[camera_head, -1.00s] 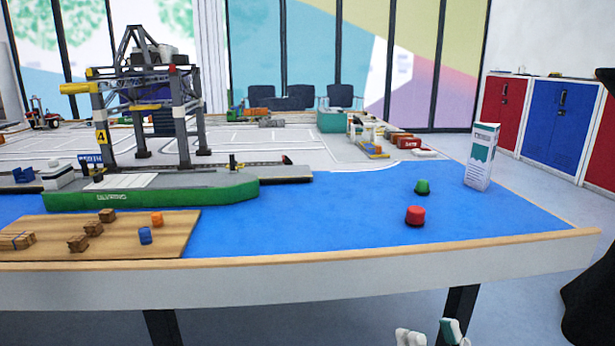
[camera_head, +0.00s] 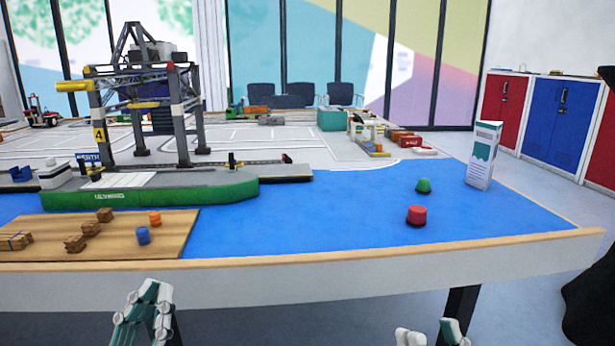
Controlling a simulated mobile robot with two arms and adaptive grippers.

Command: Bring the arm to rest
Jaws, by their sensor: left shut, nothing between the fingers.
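My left gripper (camera_head: 147,312) is at the bottom left, in front of and below the table's front edge. Its green and white fingers are shut and empty. My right gripper (camera_head: 432,335) shows only its fingertips at the bottom edge, right of centre. The tips are spread apart with a gap and nothing visible between them. Both grippers are clear of the table and touch nothing. My arm links are out of view.
The table's front edge (camera_head: 330,257) lies above both grippers. On it are a crane (camera_head: 140,100), a green ship (camera_head: 150,197), a wooden board (camera_head: 120,247) with small crates and barrels, red (camera_head: 416,215) and green (camera_head: 423,185) buoys, and a white carton (camera_head: 483,155).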

